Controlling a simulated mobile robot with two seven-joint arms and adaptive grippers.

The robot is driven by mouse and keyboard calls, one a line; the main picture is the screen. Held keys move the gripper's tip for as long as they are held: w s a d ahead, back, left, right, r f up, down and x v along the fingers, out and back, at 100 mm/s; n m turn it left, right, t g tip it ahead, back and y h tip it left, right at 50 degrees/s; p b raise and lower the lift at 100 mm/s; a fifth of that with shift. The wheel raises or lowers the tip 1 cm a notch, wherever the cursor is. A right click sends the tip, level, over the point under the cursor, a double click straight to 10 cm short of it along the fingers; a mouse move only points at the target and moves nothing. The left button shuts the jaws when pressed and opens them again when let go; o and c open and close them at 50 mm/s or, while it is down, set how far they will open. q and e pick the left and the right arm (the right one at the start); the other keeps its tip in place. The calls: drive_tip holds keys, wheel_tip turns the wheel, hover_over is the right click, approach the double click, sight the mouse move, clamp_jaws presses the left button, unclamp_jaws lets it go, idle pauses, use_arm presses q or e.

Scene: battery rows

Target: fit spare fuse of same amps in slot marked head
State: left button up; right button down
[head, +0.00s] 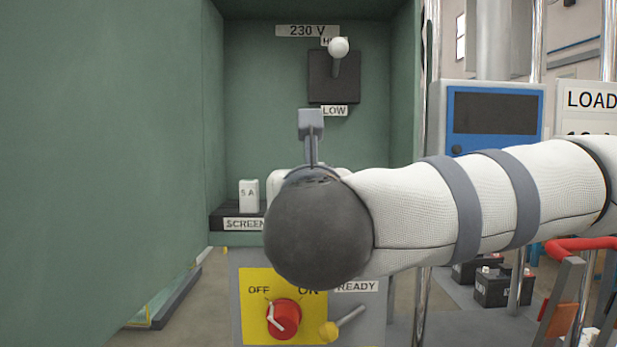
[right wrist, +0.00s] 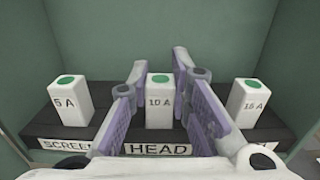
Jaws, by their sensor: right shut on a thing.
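In the right wrist view, a white 10 A fuse (right wrist: 158,112) with a green dot on top stands upright at the place marked HEAD (right wrist: 157,149). My right gripper (right wrist: 159,74) has its purple-lined fingers on either side of this fuse and is shut on it. A 5 A fuse (right wrist: 68,104) stands at the left by the SCREEN label, and also shows in the head view (head: 249,194). A 16 A fuse (right wrist: 244,100) stands at the right; its label is mostly hidden. My right arm hides most of the fuse row in the head view. My left gripper is not in view.
The fuse row sits on a dark shelf (right wrist: 98,92) inside a green cabinet (head: 110,150). A white-knobbed lever (head: 338,48) is up, above the LOW label.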

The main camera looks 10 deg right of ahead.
drive_tip(key=shift+f, duration=0.15)
drive_tip(key=c, duration=1.4)
unclamp_jaws()
drive_tip(key=shift+s, duration=0.1)
drive_tip(key=s+a, duration=0.2)
drive_tip(key=s, duration=0.9)
drive_tip(key=shift+s+a, duration=0.2)
drive_tip(key=shift+s, duration=0.1)
